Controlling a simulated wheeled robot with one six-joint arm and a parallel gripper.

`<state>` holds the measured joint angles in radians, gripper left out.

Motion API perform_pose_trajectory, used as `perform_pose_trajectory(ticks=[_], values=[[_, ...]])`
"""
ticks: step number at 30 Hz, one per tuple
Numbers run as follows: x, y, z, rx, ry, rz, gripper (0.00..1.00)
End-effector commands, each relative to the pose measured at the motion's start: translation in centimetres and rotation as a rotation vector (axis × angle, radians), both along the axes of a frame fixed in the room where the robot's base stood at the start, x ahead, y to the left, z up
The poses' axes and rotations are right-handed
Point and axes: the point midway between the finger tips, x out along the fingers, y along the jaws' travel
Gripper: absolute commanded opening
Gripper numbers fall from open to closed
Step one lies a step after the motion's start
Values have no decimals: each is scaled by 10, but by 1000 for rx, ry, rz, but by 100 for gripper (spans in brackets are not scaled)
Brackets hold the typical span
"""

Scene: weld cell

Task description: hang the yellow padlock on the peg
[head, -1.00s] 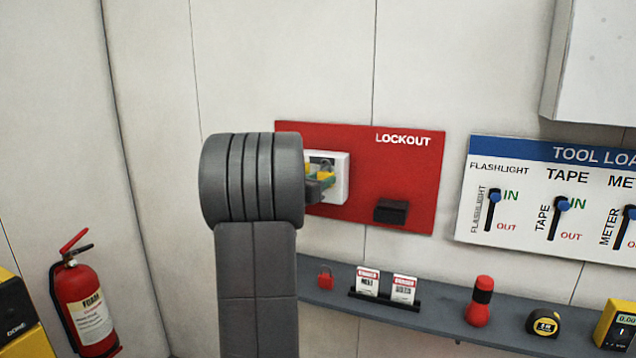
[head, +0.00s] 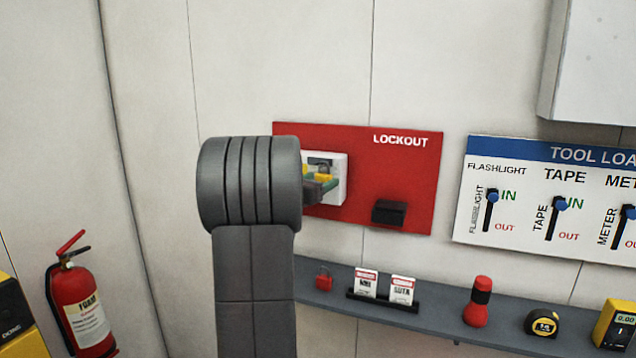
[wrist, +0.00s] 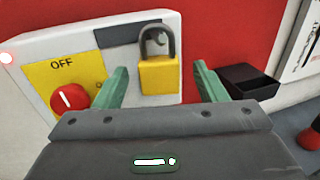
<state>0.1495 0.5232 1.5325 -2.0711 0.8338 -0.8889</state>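The yellow padlock (wrist: 160,76) is upright against the white switch panel (wrist: 190,25), its dark shackle up, in the wrist view. The shackle is in front of a dark grey strip at the panel's top. Whether a peg runs through it, I cannot make out. My gripper (wrist: 163,78) is open. Its two green fingers stand left and right of the padlock with gaps, and nothing is held. In the head view my gripper (head: 322,184) is in front of the panel (head: 338,165), partly hidden by my own arm.
A red rotary switch (wrist: 68,98) on a yellow OFF plate is left of the padlock. A black box (head: 389,212) is on the red LOCKOUT board (head: 410,170). Below, a grey shelf (head: 440,325) carries a red padlock (head: 324,280), tags (head: 402,289) and a flashlight (head: 478,302).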

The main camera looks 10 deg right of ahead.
Motion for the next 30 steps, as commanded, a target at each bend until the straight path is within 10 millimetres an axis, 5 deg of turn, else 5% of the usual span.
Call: perform_pose_trajectory(ticks=[11,30], values=[[-5,7,-1,1,-1,2,65],[-84,98,-1,1,-2,2,65]])
